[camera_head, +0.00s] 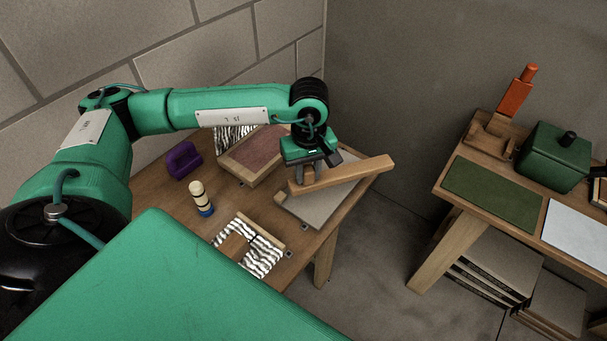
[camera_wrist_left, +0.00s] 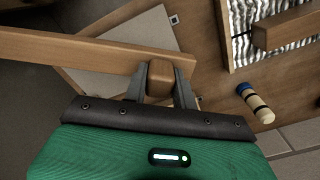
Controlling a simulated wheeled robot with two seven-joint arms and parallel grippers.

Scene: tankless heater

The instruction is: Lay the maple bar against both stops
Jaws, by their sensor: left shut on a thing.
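The maple bar (camera_head: 350,174) is a long light-brown wooden bar. My left gripper (camera_head: 313,172) is shut on it near its left end, at a raised wooden block. In the left wrist view, the fingers (camera_wrist_left: 160,85) close on that block and the bar (camera_wrist_left: 65,48) runs off to the left. The bar is over a grey board (camera_head: 318,208) on the wooden table and tilts across it. I cannot tell whether it touches the board. The two stops cannot be clearly made out; the gripper and bar hide part of the board. My right gripper is out of view.
A purple handled block (camera_head: 183,160), a banded peg (camera_head: 201,198), a reddish-topped box (camera_head: 258,155) and a black-and-white striped panel (camera_head: 262,262) are on the table. A separate bench (camera_head: 470,220) at right holds a green box (camera_head: 551,155) and an orange-handled tool (camera_head: 516,92).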

